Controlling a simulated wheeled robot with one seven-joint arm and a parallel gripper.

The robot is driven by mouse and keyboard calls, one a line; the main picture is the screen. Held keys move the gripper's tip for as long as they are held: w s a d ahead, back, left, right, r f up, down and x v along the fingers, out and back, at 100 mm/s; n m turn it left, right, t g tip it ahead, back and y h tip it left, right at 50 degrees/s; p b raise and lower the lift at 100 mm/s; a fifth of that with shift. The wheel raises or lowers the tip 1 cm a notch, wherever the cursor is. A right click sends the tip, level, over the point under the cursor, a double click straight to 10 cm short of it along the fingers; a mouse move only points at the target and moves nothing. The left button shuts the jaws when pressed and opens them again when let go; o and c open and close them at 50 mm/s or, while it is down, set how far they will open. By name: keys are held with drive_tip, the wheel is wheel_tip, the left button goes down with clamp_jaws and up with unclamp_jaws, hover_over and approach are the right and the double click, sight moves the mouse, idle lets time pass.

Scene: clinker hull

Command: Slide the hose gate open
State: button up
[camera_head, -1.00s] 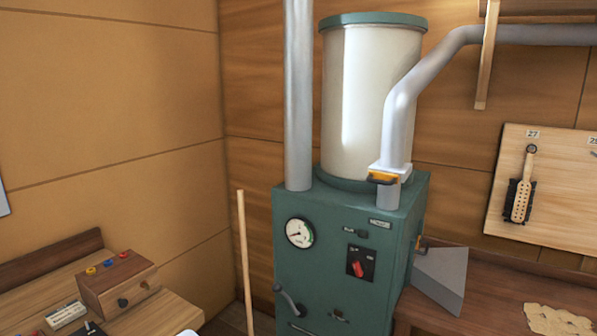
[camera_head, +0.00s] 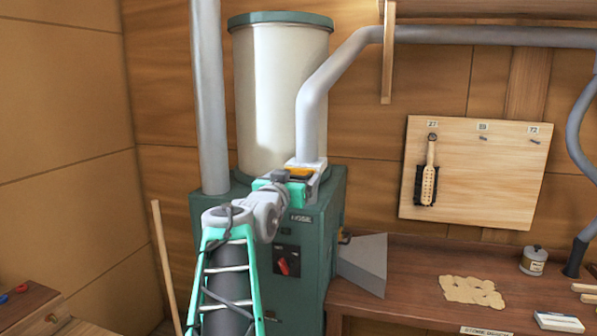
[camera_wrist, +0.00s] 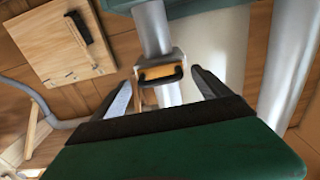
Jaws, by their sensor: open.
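The hose gate is a yellow slide with a dark handle, in a pale collar on the grey hose above the green machine. In the head view the gate (camera_head: 300,173) shows just beyond the end of my arm, partly covered. In the wrist view the gate (camera_wrist: 150,80) lies ahead, between the fingers, its dark handle facing me. My gripper (camera_wrist: 160,77) is open, one finger on each side of the gate. I cannot tell whether the fingers touch it. In the head view my gripper (camera_head: 283,182) is at the collar, its fingers hard to make out.
The green machine (camera_head: 285,235) carries a cream drum (camera_head: 280,90) and a vertical grey pipe (camera_head: 211,95). A bench (camera_head: 400,290) below holds a tin (camera_head: 534,261) and a crumpled tan piece.

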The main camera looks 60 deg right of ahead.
sight(303, 169)
drive_tip(key=d, duration=0.2)
drive_tip(key=d+p, duration=0.1)
drive_tip(key=d, duration=0.1)
drive_tip(key=shift+w, duration=0.3)
clamp_jaws()
drive_tip(key=shift+f, duration=0.1)
idle(0.5)
